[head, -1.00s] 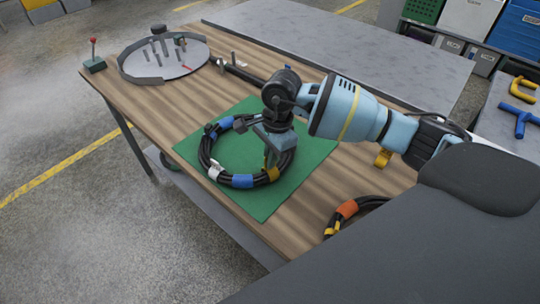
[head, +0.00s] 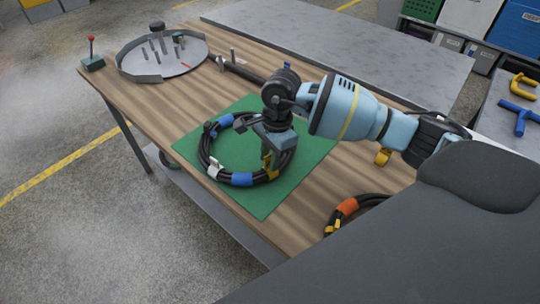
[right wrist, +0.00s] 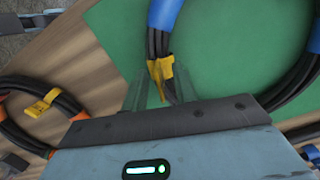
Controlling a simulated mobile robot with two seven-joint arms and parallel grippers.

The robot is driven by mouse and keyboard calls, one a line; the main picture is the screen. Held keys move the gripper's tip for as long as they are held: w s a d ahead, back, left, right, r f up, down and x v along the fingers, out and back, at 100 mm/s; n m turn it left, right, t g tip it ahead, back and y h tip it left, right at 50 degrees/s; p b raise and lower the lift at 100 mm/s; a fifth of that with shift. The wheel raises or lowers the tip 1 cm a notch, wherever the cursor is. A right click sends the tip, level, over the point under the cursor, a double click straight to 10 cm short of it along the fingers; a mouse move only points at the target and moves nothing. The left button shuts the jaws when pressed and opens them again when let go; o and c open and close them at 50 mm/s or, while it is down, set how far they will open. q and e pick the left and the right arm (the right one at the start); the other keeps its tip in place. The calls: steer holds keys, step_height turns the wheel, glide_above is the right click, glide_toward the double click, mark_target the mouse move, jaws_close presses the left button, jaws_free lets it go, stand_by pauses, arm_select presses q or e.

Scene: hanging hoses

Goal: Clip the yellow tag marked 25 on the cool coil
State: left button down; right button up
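The cool coil (head: 204,160), a black hose ring with blue bands, lies on a green mat (head: 264,204). My right gripper (head: 268,163) is at the coil's right side, pointing down. A yellow tag (head: 272,173) sits at the coil there; in the right wrist view a yellow tag (right wrist: 160,73) is around or against the black hose, between my fingers (right wrist: 158,92). The fingers look see-through, so I cannot tell whether they press on the tag. No number is readable. A white tag (head: 216,168) is on the coil's left front. My left gripper is out of view.
A coil with orange bands (head: 347,207) and yellow tags lies at the table's near right. Another yellow tag (head: 383,157) is below my right arm. A round grey tray (head: 140,77) with pegs stands at the far left. Bare wood (head: 150,115) is left of the mat.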

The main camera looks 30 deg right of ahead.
steer(key=shift+d+r, duration=0.2)
steer(key=shift+r, duration=1.1)
steer(key=shift+d+r, duration=0.15)
steer(key=shift+r, duration=1.15)
steer(key=shift+d+r, duration=0.2)
steer(key=shift+r, duration=1.1)
steer(key=shift+f, duration=0.1)
